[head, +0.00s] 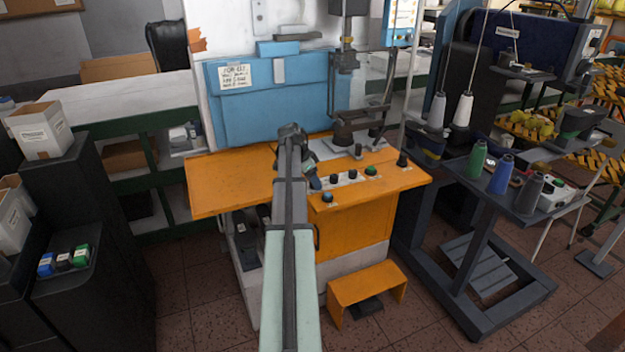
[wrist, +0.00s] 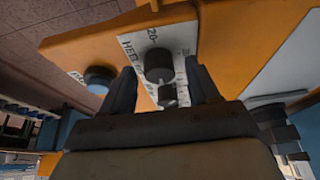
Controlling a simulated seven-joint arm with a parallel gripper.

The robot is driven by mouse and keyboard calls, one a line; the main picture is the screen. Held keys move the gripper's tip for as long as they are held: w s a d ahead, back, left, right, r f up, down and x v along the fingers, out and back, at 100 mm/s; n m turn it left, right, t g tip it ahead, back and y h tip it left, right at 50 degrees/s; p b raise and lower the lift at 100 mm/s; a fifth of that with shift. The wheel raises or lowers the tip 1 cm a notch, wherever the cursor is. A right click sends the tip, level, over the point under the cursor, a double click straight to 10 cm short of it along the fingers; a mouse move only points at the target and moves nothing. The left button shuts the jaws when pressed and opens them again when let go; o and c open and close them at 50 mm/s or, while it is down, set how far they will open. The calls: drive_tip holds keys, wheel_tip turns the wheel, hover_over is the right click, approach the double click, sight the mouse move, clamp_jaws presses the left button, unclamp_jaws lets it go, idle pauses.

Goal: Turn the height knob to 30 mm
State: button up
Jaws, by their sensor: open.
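The height knob (wrist: 158,66) is a dark round knob on a white scale plate (wrist: 133,45) in the wrist view. Beside it the print reads "20" and what looks like "HEI"; the rest and the exact setting cannot be read. My gripper (wrist: 161,70) is open, with one dark finger on each side of the knob in the picture. Whether the fingers touch it cannot be told. In the head view my gripper (head: 315,181) is low over the orange machine table, just left of the same knob (head: 333,179).
A smaller dark knob (wrist: 167,96) is close to the height knob. A blue-topped button (head: 327,197) is on the table front. Other knobs (head: 370,170) continue rightward. A dark machine post (head: 344,130) stands behind. The table's left part (head: 225,185) is clear.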

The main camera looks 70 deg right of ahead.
drive_tip(key=c, duration=1)
drive_tip(key=shift+c, duration=0.2)
drive_tip(key=shift+a+n, duration=0.1)
drive_tip(key=shift+n, duration=0.2)
drive_tip(key=n+t, duration=0.1)
drive_tip(key=n, duration=0.2)
drive_tip(key=shift+s+h, duration=0.1)
drive_tip(key=shift+h, duration=0.3)
drive_tip(key=n+t, duration=0.2)
drive_tip(key=n, duration=0.3)
drive_tip(key=shift+s, duration=0.1)
drive_tip(key=n+t, duration=0.1)
drive_tip(key=n, duration=0.3)
drive_tip(key=shift+s+n+t, duration=0.1)
drive_tip(key=shift+n+t, duration=0.2)
drive_tip(key=shift+t, duration=0.1)
drive_tip(key=shift+n+t+y, duration=0.3)
drive_tip(key=shift+n+t, duration=0.5)
drive_tip(key=shift+n, duration=1.4)
